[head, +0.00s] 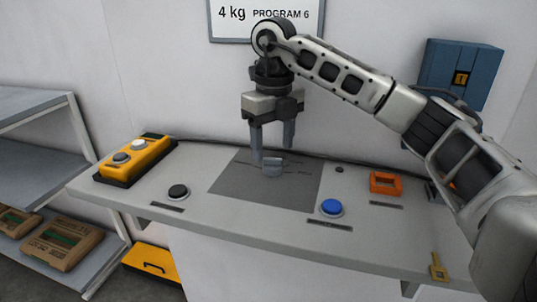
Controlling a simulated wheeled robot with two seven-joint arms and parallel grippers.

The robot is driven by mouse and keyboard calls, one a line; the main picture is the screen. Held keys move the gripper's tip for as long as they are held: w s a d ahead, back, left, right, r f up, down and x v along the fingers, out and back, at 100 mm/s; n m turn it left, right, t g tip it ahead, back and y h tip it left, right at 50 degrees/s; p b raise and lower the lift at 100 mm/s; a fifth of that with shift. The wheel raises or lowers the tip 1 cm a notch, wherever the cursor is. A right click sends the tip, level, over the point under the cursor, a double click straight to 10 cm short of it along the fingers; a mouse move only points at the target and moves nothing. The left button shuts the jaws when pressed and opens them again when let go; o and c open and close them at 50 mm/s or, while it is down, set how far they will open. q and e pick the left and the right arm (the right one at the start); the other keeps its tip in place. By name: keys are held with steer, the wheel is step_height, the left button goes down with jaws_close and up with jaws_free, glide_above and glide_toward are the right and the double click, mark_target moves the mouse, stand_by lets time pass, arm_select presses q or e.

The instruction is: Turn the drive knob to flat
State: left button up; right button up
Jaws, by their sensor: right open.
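My right gripper (273,152) points down over the dark grey panel (232,182) on the bench. Its two fingers are apart. A small grey knob (272,168) stands on that panel, just below the fingertips. I cannot tell whether the fingers reach around it or only hang above or behind it. The marks beside the knob are too small to read, so its setting cannot be told. My left gripper is not in view.
On the bench (380,245) are a black button (178,192), a blue button (331,208), an orange block (385,183), a yellow key-like piece (438,268) and a yellow control box (136,159). A sign (265,14) and blue cabinet (460,72) hang behind. Shelves (40,165) stand left.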

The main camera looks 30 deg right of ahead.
mark_target(273, 158)
step_height(273, 158, down, 3)
steer(key=shift+r, duration=0.2)
steer(key=shift+f, duration=0.65)
steer(key=c, duration=1)
